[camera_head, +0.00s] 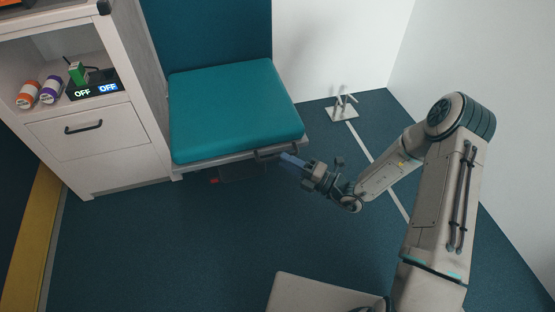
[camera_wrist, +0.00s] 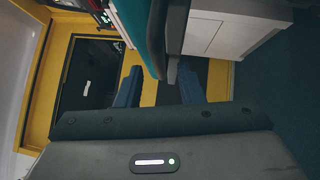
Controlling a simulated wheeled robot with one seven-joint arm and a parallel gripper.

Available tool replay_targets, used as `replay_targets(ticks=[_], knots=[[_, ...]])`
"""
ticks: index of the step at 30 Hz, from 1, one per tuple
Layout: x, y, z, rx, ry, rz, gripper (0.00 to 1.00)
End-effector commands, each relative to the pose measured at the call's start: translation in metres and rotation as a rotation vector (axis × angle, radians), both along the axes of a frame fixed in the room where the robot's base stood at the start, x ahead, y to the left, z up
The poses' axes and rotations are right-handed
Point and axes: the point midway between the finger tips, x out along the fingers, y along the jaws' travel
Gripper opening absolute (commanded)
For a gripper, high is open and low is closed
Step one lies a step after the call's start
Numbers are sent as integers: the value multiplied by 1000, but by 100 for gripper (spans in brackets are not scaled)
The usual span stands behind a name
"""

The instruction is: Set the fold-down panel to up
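The fold-down panel (camera_head: 235,108) appears to be the teal-cushioned seat against the teal back panel, and it lies down, roughly level. A dark bar handle (camera_head: 268,154) is on its front edge near the right corner. My gripper (camera_head: 288,159) is right at this handle, its blue fingers pointing at it from the right. In the wrist view my gripper (camera_wrist: 159,87) has its two blue fingers spread apart. A dark bar (camera_wrist: 156,40), probably the handle, reaches toward the gap between them. I cannot tell if it touches either finger.
A white cabinet (camera_head: 98,140) with a drawer handle stands left of the seat. Its shelf holds orange and purple rolls and a display reading OFF. A dark box with a red spot (camera_head: 240,172) is under the seat. A white stand (camera_head: 343,108) is behind right. The blue floor in front is clear.

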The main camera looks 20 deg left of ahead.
Motion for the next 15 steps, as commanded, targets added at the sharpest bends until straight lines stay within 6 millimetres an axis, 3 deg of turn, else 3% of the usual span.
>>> replay_targets(ticks=[6,15], knots=[[6,29,3,0,0,2,34],[8,36,6,-1,1,0,34]])
